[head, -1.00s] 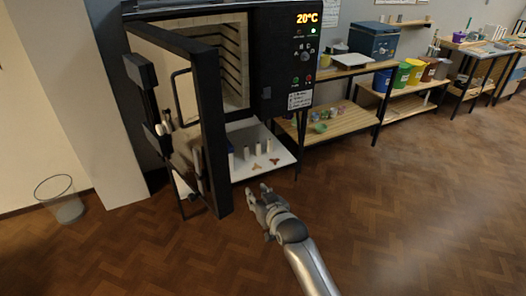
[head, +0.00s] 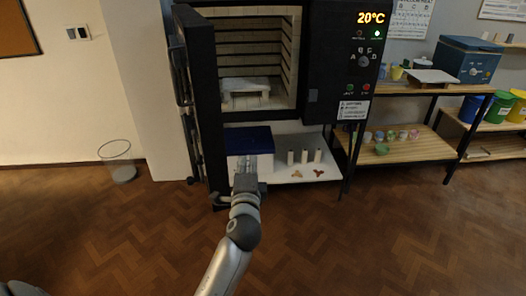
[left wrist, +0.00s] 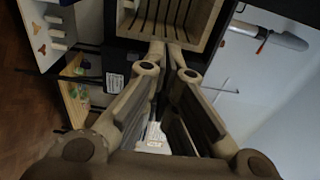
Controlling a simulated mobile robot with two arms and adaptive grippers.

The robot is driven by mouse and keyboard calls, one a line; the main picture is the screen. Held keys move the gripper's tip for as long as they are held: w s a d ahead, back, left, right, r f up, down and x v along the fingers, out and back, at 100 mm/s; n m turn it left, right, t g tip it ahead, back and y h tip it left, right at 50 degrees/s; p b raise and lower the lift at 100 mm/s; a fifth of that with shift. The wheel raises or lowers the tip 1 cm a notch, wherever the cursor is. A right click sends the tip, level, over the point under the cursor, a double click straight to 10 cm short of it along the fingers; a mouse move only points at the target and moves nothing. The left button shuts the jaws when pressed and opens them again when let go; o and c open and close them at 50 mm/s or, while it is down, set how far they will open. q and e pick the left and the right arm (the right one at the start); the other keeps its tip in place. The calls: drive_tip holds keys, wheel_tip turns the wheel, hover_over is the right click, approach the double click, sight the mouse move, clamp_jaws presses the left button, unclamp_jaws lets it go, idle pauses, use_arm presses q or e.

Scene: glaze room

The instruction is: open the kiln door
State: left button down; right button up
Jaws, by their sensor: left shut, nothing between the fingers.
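The kiln (head: 325,60) stands at the back of the head view. Its chamber (head: 258,50) is exposed, with a pale slab on supports inside. The dark kiln door (head: 207,105) is swung wide open on the left and appears nearly edge-on. My left gripper (head: 246,168) is shut and empty, low in front of the kiln's lower shelf and right of the door, apart from the door edge. In the left wrist view my shut fingers (left wrist: 166,50) point toward the chamber (left wrist: 172,18). My right gripper is not in view.
Wooden shelving (head: 405,146) is at right. The floor in front is clear.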

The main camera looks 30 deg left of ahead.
sight(212, 146)
use_arm(q)
drive_tip(key=w+a+p, duration=0.3)
drive_tip(key=w+a, duration=0.2)
drive_tip(key=a, duration=0.3)
drive_tip(key=shift+w, duration=0.35)
drive_tip(key=shift+d+r, duration=0.1)
drive_tip(key=shift+m+t+h, duration=0.4)
drive_tip(key=shift+m+h, duration=0.1)
drive_tip(key=shift+h, duration=0.3)
drive_tip(key=s+a+p, duration=0.3)
drive_tip(key=s+a, duration=0.1)
drive_tip(key=s, duration=0.1)
drive_tip(key=shift+s+a+p, duration=0.3)
drive_tip(key=shift+a+p, duration=0.05)
drive_tip(key=shift+a, duration=0.05)
drive_tip(key=s+a+p, duration=0.1)
drive_tip(key=s+a, duration=0.5)
drive_tip(key=shift+s+h, duration=0.25)
drive_tip(key=shift+h, duration=0.05)
drive_tip(key=shift+w, duration=0.15)
